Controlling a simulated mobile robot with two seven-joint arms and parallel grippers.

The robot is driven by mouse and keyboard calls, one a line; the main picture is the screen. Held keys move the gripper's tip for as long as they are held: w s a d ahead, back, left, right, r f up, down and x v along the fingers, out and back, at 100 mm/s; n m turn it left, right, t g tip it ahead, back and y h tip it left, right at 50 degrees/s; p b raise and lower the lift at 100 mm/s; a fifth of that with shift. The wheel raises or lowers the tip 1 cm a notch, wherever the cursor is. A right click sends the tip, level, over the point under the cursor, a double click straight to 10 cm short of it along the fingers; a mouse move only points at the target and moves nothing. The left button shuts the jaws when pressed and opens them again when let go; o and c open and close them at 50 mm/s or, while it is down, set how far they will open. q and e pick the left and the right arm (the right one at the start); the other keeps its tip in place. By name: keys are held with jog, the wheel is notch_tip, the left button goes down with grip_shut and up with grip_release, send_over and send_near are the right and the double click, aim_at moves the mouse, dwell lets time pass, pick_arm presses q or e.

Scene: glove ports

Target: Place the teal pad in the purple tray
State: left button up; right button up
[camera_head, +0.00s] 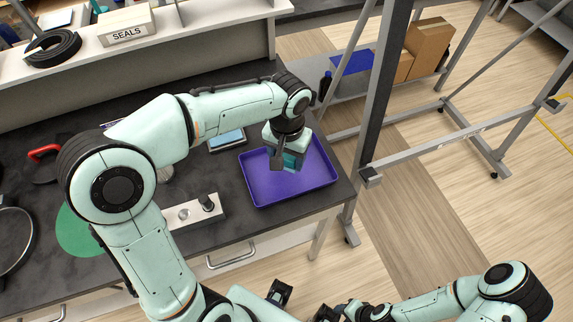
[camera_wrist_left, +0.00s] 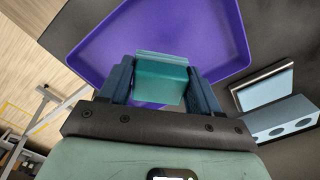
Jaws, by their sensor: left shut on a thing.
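The purple tray (camera_head: 262,188) lies on the dark bench near its right end. My left gripper (camera_head: 288,163) points down over the tray and is shut on the teal pad (camera_head: 293,160). In the left wrist view the teal pad (camera_wrist_left: 160,80) sits between the two fingers, with the purple tray (camera_wrist_left: 190,30) behind it. I cannot tell whether the pad touches the tray floor. The rest of the tray looks empty. My right gripper (camera_head: 328,312) is at the bottom edge, partly cut off, far from the tray; its opening is unclear.
A light blue flat item (camera_head: 227,139) lies left of the tray. A pale block (camera_head: 193,212) with a dark knob stands at the bench front. A green round mat (camera_head: 80,232) lies further left. A grey metal frame (camera_head: 372,120) rises just right of the bench.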

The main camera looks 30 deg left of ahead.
aim_at(287, 165)
pick_arm(q)
jog(key=shift+f, duration=2.1)
pick_arm(e)
jog(key=shift+s+f, duration=0.1)
jog(key=shift+f, duration=0.15)
pick_arm(q)
jog(key=shift+f+b, duration=0.15)
jog(key=shift+b, duration=0.15)
jog(key=o, duration=1)
pick_arm(e)
jog(key=shift+s+f, duration=0.1)
jog(key=shift+f, duration=0.05)
pick_arm(q)
jog(key=shift+r, duration=0.3)
notch_tip(287, 165, up, 12)
jog(key=shift+f+p, duration=0.1)
jog(key=shift+p, duration=0.9)
pick_arm(e)
jog(key=shift+w+r, duration=0.3)
jog(key=shift+r, duration=0.3)
jog(key=shift+w+r, duration=0.3)
jog(key=shift+r, duration=0.25)
